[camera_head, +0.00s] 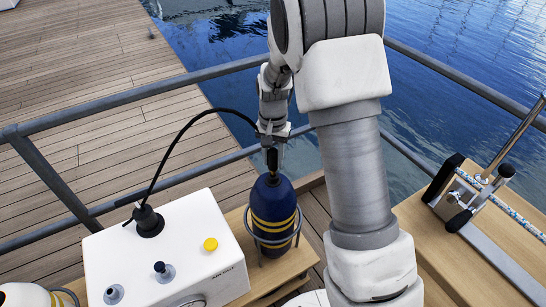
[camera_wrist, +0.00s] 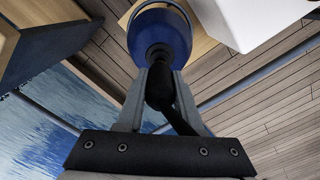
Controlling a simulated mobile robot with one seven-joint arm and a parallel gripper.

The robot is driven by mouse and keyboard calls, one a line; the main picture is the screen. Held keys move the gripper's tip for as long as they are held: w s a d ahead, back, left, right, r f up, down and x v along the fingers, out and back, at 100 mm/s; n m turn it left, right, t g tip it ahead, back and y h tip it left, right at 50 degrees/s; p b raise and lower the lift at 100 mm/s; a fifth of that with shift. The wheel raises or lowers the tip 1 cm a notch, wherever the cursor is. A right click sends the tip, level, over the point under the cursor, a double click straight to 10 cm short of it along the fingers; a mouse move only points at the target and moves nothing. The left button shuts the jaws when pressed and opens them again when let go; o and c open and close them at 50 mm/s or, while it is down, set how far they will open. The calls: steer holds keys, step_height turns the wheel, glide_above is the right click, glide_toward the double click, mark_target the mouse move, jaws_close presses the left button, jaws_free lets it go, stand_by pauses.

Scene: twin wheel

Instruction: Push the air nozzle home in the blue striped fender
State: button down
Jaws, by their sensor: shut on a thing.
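The blue fender (camera_head: 272,200) with yellow stripes stands upright in a metal ring holder on a wooden bench. My gripper (camera_head: 271,150) is above its top end, pointing down. It is shut on the black air nozzle (camera_head: 272,161), which is in line with the fender's top. In the wrist view the nozzle (camera_wrist: 159,88) sits between the two grey fingers, with its tip at the dark top end of the blue fender (camera_wrist: 150,22). I cannot tell how deep the tip sits. A black hose (camera_head: 168,155) runs from the nozzle to the white box.
The white box (camera_head: 205,275) with a yellow button (camera_head: 210,244) and knobs is left of the fender. A white striped fender (camera_head: 28,295) shows at the lower left. Grey railings (camera_head: 130,95) pass behind the bench. A wooden surface with a clamp-like metal fitting (camera_head: 470,195) is at right.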

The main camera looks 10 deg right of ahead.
steer(key=shift+f+b, duration=0.7)
steer(key=shift+f, duration=0.4)
steer(key=shift+c, duration=2.3)
jaws_free()
steer(key=shift+r, duration=0.1)
step_height(320, 180, up, 17)
steer(key=p, duration=0.1)
steer(key=shift+r+p, duration=0.2)
steer(key=shift+p, duration=0.2)
steer(key=s+d+r+n+t, duration=0.1)
steer(key=s+r+n+t, duration=0.1)
steer(key=s, duration=1)
steer(key=s+d+r+n+t, duration=0.2)
steer(key=s+r, duration=0.3)
steer(key=s, duration=0.8)
steer(key=shift+s+r+n+t, duration=0.15)
steer(key=shift+r+n+t, duration=0.15)
steer(key=shift+n+t, duration=0.4)
